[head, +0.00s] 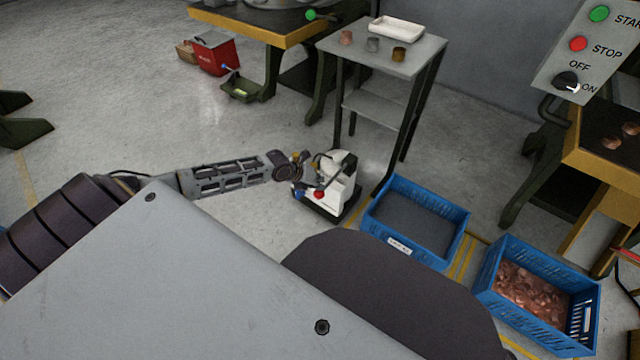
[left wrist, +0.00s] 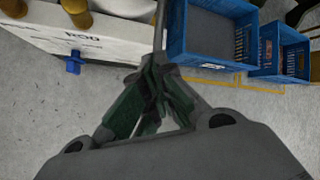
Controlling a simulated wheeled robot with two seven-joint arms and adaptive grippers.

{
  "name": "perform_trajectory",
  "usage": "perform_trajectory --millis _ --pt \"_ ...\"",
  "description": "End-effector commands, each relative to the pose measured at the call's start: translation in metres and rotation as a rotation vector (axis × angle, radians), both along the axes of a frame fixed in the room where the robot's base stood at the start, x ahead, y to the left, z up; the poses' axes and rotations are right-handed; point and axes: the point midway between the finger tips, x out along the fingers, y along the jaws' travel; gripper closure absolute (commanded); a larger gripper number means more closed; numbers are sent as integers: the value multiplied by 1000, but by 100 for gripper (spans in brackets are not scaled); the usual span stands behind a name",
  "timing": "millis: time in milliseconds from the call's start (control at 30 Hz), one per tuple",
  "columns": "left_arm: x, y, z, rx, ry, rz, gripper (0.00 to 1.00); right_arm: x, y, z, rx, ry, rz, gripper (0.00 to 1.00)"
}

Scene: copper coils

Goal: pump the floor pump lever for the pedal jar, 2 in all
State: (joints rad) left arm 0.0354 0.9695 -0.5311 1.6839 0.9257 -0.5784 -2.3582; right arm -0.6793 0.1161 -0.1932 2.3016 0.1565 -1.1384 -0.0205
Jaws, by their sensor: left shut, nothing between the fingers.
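A white floor pump unit (head: 343,178) on a black base stands on the floor near the middle of the head view. A red knob (head: 319,194) and a blue knob (head: 298,194) show at its front. My left gripper (head: 303,165) is shut and empty, just left of this unit; whether it touches a lever I cannot tell. In the left wrist view, the shut fingers (left wrist: 155,78) are beside a white body (left wrist: 95,45) lettered "ROD", with a blue knob (left wrist: 73,66) and yellowish parts on top. Which lever belongs to the pedal jar is not readable. My right gripper is not in view.
A red box (head: 215,54) and a green pedal-like part (head: 241,90) are at the back left. An empty blue crate (head: 452,216) and a blue crate of copper pieces (head: 496,270) stand at right. A grey side table (head: 388,55) stands behind.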

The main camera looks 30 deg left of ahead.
Motion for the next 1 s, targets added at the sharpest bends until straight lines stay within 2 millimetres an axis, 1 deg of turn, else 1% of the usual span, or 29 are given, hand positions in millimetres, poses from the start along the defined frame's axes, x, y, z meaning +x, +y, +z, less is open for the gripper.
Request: perform_trajectory --millis 33,1000 --pt "-2 0 -3 1 6 0 100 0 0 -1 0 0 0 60" --pt "-4 0 -11 1 8 -1 100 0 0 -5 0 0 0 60"
